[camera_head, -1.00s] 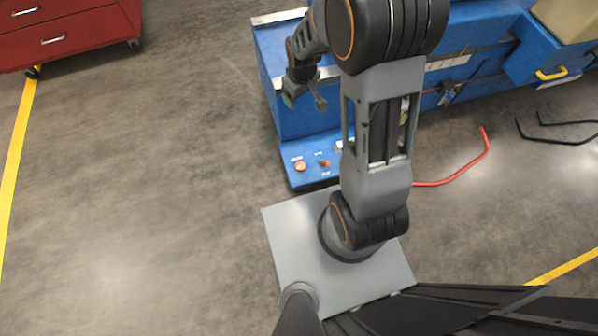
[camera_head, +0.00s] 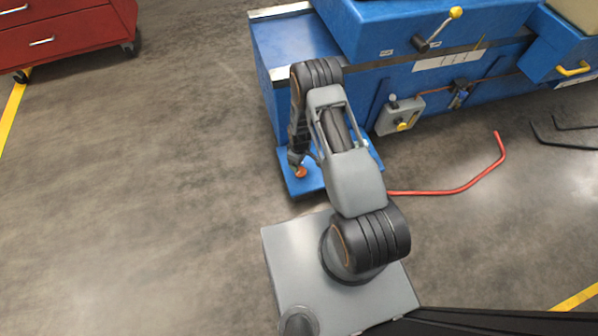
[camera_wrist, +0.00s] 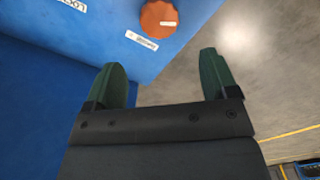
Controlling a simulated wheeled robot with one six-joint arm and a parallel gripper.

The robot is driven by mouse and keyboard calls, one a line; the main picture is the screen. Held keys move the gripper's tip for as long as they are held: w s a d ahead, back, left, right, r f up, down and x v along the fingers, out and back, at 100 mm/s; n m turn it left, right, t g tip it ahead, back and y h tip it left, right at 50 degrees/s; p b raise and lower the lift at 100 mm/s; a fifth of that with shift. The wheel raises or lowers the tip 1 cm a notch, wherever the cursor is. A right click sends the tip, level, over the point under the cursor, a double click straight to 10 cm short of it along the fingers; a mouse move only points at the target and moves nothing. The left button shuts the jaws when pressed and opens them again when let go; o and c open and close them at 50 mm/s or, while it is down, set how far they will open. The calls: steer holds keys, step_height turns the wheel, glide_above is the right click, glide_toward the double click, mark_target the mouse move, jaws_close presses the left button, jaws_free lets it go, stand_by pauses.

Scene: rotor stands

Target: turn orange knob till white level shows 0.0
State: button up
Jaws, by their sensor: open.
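The orange knob (camera_wrist: 159,19) sits on the blue panel in the wrist view, with a small label beside it. It also shows in the head view (camera_head: 300,172), close to the end of my arm. My gripper (camera_wrist: 162,75) is open and empty. In the wrist view its two green fingertips are apart, and the knob lies beyond them, near the top edge, not between them. In the head view my gripper (camera_head: 296,158) is over the blue panel, partly hidden by the arm. No white level or its reading can be made out.
A blue machine (camera_head: 400,75) stands behind the panel (camera_head: 308,188). A red bent bar (camera_head: 450,191) lies on the floor at right. A red drawer cabinet (camera_head: 65,35) stands at far left. The left floor is clear.

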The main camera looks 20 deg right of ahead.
mark_target(300, 173)
step_height(300, 173, down, 9)
steer(key=b, duration=0.3)
steer(key=c, duration=0.9)
